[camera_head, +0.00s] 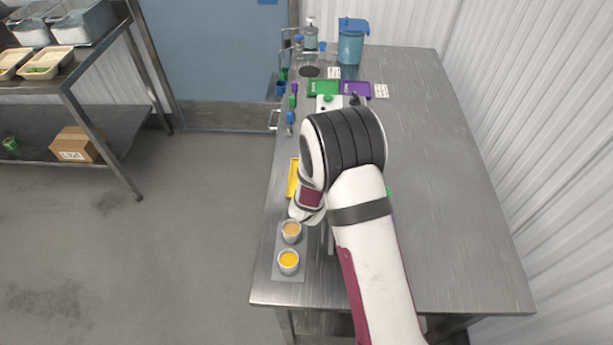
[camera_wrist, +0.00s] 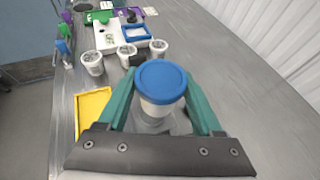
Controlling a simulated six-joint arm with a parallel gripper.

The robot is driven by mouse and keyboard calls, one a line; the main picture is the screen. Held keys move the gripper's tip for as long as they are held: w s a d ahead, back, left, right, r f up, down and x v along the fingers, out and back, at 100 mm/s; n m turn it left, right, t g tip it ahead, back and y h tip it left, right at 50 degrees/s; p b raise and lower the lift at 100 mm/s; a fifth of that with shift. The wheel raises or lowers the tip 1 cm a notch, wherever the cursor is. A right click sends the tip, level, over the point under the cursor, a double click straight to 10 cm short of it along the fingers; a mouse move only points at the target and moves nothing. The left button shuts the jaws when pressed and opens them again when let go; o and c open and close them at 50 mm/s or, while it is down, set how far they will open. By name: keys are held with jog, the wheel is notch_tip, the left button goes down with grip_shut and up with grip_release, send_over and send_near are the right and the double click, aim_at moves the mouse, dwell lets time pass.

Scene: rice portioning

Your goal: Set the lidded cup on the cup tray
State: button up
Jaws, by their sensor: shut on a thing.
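My gripper (camera_wrist: 160,84), with teal fingers, is shut on a white cup with a blue lid (camera_wrist: 161,74) in the wrist view. The cup looks upright, and I cannot tell how far it is above the table. A yellow tray (camera_wrist: 93,96) lies to its left and looks empty. The yellow tray also shows in the head view (camera_head: 293,179), partly covered by my arm. I cannot tell whether it is the cup tray. My fingers and the held cup are hidden behind my arm in the head view.
Several white cups (camera_wrist: 92,63) stand beyond the gripper, near a device with a blue-rimmed tray (camera_wrist: 135,34). Two filled cups (camera_head: 290,232) stand on a grey mat (camera_head: 303,272) at the near left table edge. A blue pitcher (camera_head: 350,46) stands far back. The table's right side is clear.

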jog(key=w+a+f, duration=0.1)
jog(key=a+f, duration=0.1)
jog(key=a, duration=0.1)
jog(key=w+a+f, duration=0.1)
jog(key=a+f, duration=0.1)
jog(key=a, duration=0.2)
jog(key=w+a+f, duration=0.1)
jog(key=a+f, duration=0.1)
jog(key=a, duration=0.1)
jog(key=shift+a+f, duration=0.5)
jog(key=shift+f, duration=1.9)
jog(key=shift+f, duration=0.1)
jog(key=o, duration=1.4)
jog(key=v, duration=1.2)
